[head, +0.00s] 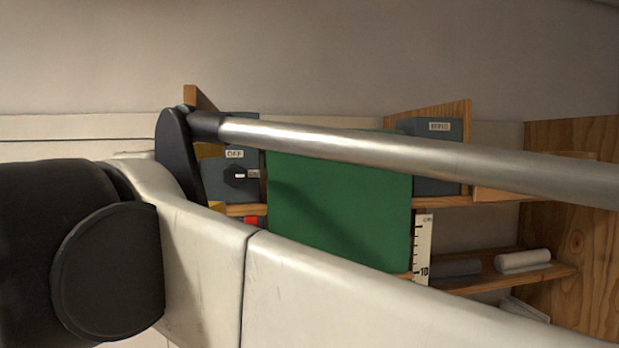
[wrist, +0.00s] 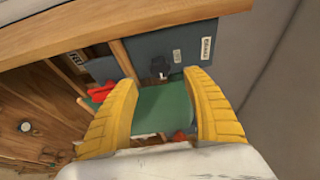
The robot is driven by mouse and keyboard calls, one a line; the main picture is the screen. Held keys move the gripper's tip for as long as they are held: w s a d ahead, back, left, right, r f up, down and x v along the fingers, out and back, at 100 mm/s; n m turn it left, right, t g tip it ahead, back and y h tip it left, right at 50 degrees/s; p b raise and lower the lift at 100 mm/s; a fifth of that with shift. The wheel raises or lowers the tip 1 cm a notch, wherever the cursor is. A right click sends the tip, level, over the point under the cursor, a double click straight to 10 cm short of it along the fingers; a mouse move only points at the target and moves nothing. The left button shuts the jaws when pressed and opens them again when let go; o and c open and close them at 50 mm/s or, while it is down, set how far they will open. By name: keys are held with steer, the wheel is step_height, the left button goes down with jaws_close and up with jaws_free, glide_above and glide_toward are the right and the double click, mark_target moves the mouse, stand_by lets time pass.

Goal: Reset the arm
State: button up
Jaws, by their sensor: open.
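My gripper (wrist: 160,82) shows in the wrist view with two yellow ribbed fingers spread apart and nothing between their tips. Beyond the fingers are a green panel (wrist: 160,108) and a blue-grey box with a black knob (wrist: 160,67). In the head view my arm, with white and black links and a metal rod, crosses the foreground; my gripper is not seen there. Behind the arm stand the green panel (head: 335,195) and a grey switch box labelled OFF (head: 228,180) with a black knob. The arm hides parts of both.
A second labelled grey box (head: 437,180) stands right of the green panel. A ruler-like scale (head: 423,245) and a white roll (head: 522,260) are below, the roll on a wooden shelf (head: 500,278). In the wrist view a red object (wrist: 102,92) lies near the left finger and a wooden board (wrist: 100,30) spans the top.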

steer(key=w+d+f+n+t+y, duration=0.15)
steer(key=w+d+n+y, duration=0.35)
steer(key=d+n+y, duration=0.55)
steer(key=s+d+f+n+g+h, duration=0.1)
steer(key=s+d+f+n+g, duration=0.15)
steer(key=f, duration=0.55)
steer(key=s+d+f+n+g+h, duration=0.15)
steer(key=d+f+n, duration=0.25)
steer(key=f, duration=0.4)
steer(key=s+d+f+n+g, duration=0.2)
steer(key=d+f+n+g, duration=0.15)
steer(key=f, duration=0.45)
steer(key=s+d+f+g+h, duration=0.25)
steer(key=s+d+f, duration=0.35)
steer(key=d+f, duration=0.3)
steer(key=s+d+f+g+h, duration=0.2)
steer(key=s+d+f+h, duration=0.1)
steer(key=s+d+f, duration=0.55)
step_height(320, 180, down, 45)
steer(key=w+a+b, duration=0.2)
steer(key=b, duration=4.2)
steer(key=shift+w+a+r, duration=0.2)
steer(key=shift+w, duration=0.2)
steer(key=shift+m, duration=0.25)
